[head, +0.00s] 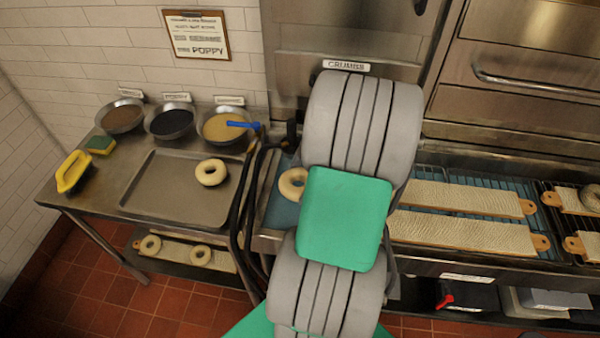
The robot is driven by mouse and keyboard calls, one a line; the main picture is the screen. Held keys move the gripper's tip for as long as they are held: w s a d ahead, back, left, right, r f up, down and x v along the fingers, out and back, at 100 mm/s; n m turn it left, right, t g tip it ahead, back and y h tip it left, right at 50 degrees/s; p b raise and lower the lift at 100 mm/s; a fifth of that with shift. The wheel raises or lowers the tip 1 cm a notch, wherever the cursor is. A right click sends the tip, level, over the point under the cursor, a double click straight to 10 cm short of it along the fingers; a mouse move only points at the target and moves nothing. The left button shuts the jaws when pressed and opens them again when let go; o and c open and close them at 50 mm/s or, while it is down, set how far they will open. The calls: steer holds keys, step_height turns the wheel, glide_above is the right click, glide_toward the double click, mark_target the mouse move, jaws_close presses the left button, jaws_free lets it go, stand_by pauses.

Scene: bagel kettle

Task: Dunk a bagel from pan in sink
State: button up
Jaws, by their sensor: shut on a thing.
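A grey rectangular pan (150,190) lies on the steel table at left. One pale bagel (203,176) rests on its right side, near the back. A second pale bagel (286,188) shows over a blue surface (281,214) just right of the table, partly covered by my arm. I cannot tell whether that blue surface is the sink's water, or whether the bagel is held or resting there. My grey and green arm fills the middle of the view and hides my gripper.
Bowls (122,118) stand along the table's back, one with a blue-handled tool (240,124). A yellow-handled brush (72,172) and a sponge (101,145) are at left. Black curved hoses (243,205) rise beside the pan. Long bagel boards (465,198) lie at right.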

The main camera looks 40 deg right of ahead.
step_height(320, 180, down, 16)
steer(key=b, duration=1.2)
steer(key=shift+b, duration=0.3)
steer(key=shift+r, duration=0.15)
step_height(320, 180, up, 13)
steer(key=p, duration=0.9)
